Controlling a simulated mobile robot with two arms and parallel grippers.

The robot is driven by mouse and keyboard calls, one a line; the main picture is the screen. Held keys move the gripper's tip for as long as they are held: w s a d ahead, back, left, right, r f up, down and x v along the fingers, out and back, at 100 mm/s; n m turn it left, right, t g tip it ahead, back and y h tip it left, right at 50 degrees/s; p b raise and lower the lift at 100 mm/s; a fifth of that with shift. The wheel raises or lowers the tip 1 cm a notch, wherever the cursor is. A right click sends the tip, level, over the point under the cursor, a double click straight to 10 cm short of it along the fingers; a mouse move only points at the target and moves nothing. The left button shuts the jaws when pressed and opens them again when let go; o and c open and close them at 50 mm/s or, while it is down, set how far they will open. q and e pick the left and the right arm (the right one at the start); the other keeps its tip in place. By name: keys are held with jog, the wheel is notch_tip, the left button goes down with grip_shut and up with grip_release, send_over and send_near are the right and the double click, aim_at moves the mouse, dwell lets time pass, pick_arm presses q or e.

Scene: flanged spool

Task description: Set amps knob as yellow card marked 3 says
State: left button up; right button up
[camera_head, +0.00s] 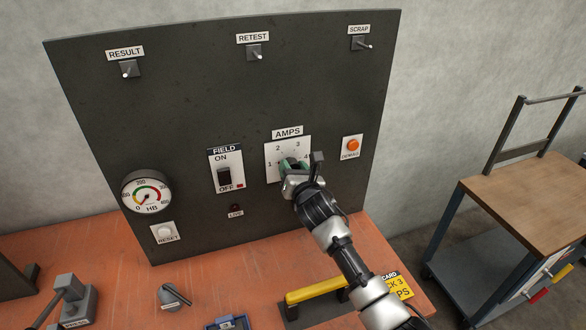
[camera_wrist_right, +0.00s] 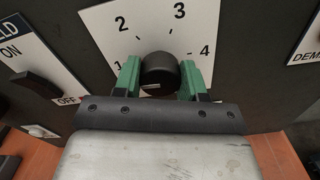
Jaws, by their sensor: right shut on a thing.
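The AMPS dial (camera_head: 273,148) is a white plate with marks 1 to 4 on the dark upright panel. Its black round knob (camera_wrist_right: 160,70) sits between the green fingertips of my right gripper (camera_head: 293,164), which is shut on it from both sides. I cannot tell where the knob points. The yellow card (camera_head: 401,286) lies on the orange bench, partly hidden by my right arm; "CARD", "K 3" and "PS" are readable. My left gripper is not in view.
A FIELD switch (camera_head: 224,177) is left of the dial, and an orange button (camera_head: 352,146) right of it. A gauge (camera_head: 147,192) is further left. A yellow-handled thing (camera_head: 316,289) lies on the bench under my arm. A cart (camera_head: 530,190) stands at right.

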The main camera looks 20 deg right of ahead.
jog(key=m, duration=2.2)
jog(key=shift+m+p, duration=0.3)
jog(key=shift+p, duration=0.05)
jog(key=m, duration=0.4)
jog(key=shift+m, duration=0.3)
jog(key=m+p, duration=0.1)
jog(key=m, duration=0.3)
jog(key=shift+f+m, duration=0.1)
jog(key=shift+m, duration=2)
